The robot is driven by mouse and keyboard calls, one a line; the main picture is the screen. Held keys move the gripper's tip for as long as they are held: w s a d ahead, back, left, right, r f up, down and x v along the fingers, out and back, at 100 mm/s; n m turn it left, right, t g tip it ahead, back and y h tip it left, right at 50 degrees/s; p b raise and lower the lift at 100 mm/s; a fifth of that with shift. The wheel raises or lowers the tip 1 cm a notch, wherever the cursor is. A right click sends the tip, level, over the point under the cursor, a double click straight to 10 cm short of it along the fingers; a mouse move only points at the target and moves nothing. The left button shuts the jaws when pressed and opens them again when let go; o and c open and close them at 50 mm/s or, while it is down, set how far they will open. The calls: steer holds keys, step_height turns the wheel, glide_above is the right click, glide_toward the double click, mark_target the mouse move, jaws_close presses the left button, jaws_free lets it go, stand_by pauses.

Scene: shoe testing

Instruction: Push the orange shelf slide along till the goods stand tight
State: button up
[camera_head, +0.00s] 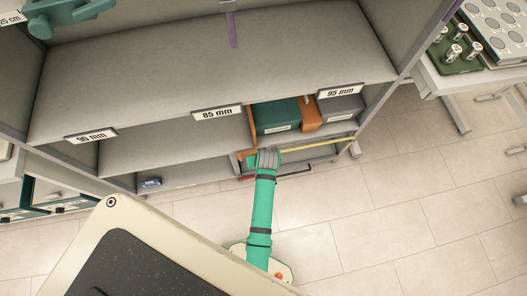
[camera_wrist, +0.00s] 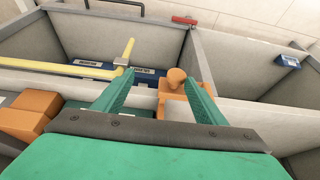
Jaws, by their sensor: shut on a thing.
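The orange shelf slide (camera_head: 251,128) stands upright at the left side of a green box (camera_head: 279,116) on the lower shelf, under the 85 mm label. An orange box (camera_head: 306,114) and a grey box (camera_head: 341,108) stand to the right. In the wrist view the slide's round knob (camera_wrist: 177,78) lies between the fingertips, closer to the right one. My gripper (camera_wrist: 155,80) is shut on the slide; its left finger looks apart from the knob. In the head view my gripper (camera_head: 266,158) is at the shelf front. The gripper hides part of the goods in the wrist view.
A yellow bar (camera_wrist: 60,69) runs across the left compartment in the wrist view. Grey dividers and a small red piece (camera_wrist: 184,20) stand close by. The bay left of the slide is mostly empty, with a small blue box (camera_head: 151,182) lower down.

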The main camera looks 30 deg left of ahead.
steer(key=shift+d+v, duration=0.25)
steer(key=shift+v, duration=1)
steer(key=shift+c, duration=0.4)
steer(key=v, duration=0.7)
steer(key=shift+r, duration=0.45)
steer(key=shift+s, duration=0.15)
steer(key=v, duration=1)
steer(key=shift+r, duration=0.35)
steer(key=shift+f, duration=0.1)
